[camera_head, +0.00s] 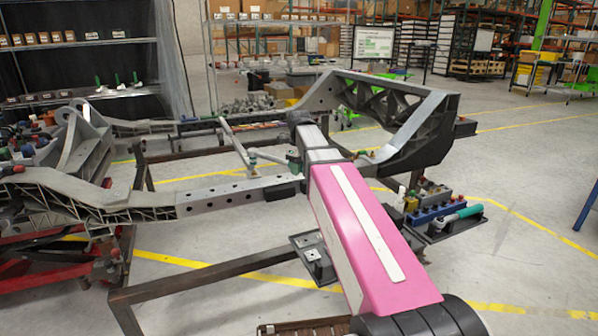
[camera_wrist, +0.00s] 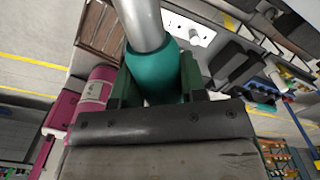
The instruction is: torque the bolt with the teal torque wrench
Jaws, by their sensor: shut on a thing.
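In the wrist view my gripper (camera_wrist: 155,82) is shut on the teal grip of a torque wrench (camera_wrist: 160,70). The wrench's silver shaft runs up out of the picture, so its head is not seen there. In the head view my gripper (camera_head: 293,161) is small and partly hidden by my pink arm, beside the chassis frame (camera_head: 228,194). A thin light shaft with a small teal end reaches left from it over the frame rail. I cannot make out the bolt in either view, nor whether the wrench touches it.
A tray (camera_head: 440,232) at right holds another teal-handled tool (camera_head: 462,213) and a blue block (camera_head: 428,214). The chassis stands on a brown metal support (camera_head: 205,277), with a red stand (camera_head: 40,262) at left. Shelves line the back. Open floor lies at right.

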